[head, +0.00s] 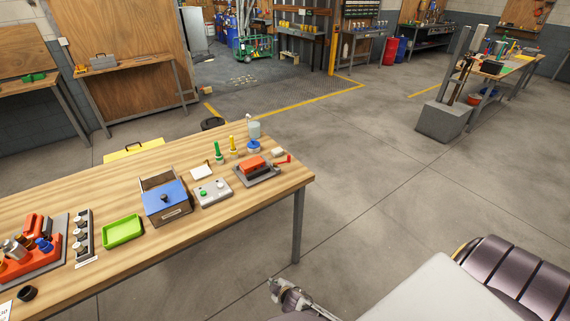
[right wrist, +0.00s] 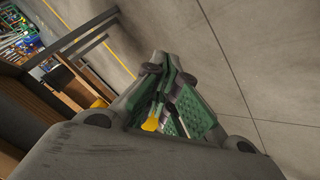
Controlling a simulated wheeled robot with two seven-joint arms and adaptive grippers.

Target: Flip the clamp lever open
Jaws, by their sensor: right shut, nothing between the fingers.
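The clamp is a dark grey fixture (head: 257,174) at the right end of the wooden workbench, with an orange-red block (head: 253,165) on it. Its red-ended lever (head: 282,160) sticks out to the right, low and slightly raised. My right gripper (head: 274,286) is in front of the bench, over the floor, well apart from the clamp. In the right wrist view its green-padded fingers (right wrist: 168,70) are shut with nothing between them. The clamp does not show clearly in that view. My left gripper is not in view.
The workbench (head: 232,208) also holds a blue-lidded box (head: 165,197), a green tray (head: 122,231), a button box (head: 213,193), green and yellow upright tools (head: 219,152), and a blue-based bottle (head: 254,131) behind the clamp.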

